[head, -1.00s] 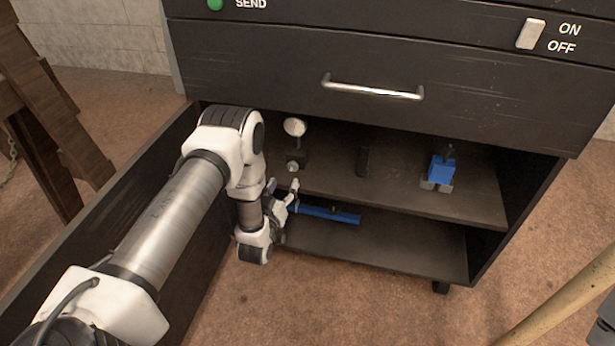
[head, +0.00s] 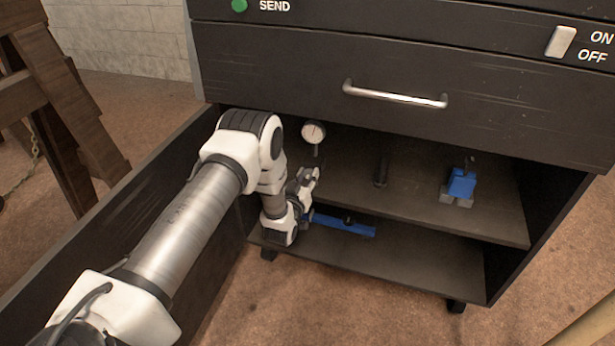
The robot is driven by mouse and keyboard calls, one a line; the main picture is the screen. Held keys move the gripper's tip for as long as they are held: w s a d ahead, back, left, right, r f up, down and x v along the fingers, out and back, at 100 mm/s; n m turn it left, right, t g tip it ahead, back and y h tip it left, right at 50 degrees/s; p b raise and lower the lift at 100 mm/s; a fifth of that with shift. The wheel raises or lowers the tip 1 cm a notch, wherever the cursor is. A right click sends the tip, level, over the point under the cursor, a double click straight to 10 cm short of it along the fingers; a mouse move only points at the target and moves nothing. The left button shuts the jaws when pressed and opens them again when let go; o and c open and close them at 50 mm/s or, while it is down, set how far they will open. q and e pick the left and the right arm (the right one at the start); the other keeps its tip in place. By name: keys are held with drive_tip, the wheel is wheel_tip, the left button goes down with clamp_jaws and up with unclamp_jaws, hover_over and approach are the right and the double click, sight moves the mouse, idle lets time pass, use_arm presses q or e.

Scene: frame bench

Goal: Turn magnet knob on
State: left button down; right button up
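A round white dial gauge (head: 313,132) stands on the upper shelf at its left. Its stem runs down behind my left gripper, and the base and any magnet knob on it are hidden. My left gripper (head: 308,180) is at the front left of the upper shelf, in front of the gauge's lower part. Its fingers are small and partly overlapped here. I cannot tell whether they are open, shut or touching the base. My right gripper is not in view.
The upper shelf (head: 410,200) also holds a dark upright piece (head: 381,172) and a blue block tool (head: 461,184). A blue bar (head: 343,226) lies on the lower shelf. A drawer handle (head: 394,95) is above. The open door (head: 110,225) stands left, beside my arm.

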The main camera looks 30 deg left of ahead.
use_arm(q)
drive_tip(key=shift+m+p, duration=0.3)
drive_tip(key=shift+m, duration=0.1)
drive_tip(key=m+p, duration=0.1)
drive_tip(key=m, duration=0.1)
drive_tip(key=shift+d+r+m, duration=0.1)
drive_tip(key=shift+m, duration=0.2)
drive_tip(key=shift+m+p, duration=0.95)
drive_tip(key=shift+m, duration=0.85)
drive_tip(key=c, duration=0.8)
unclamp_jaws()
drive_tip(key=v, duration=1.2)
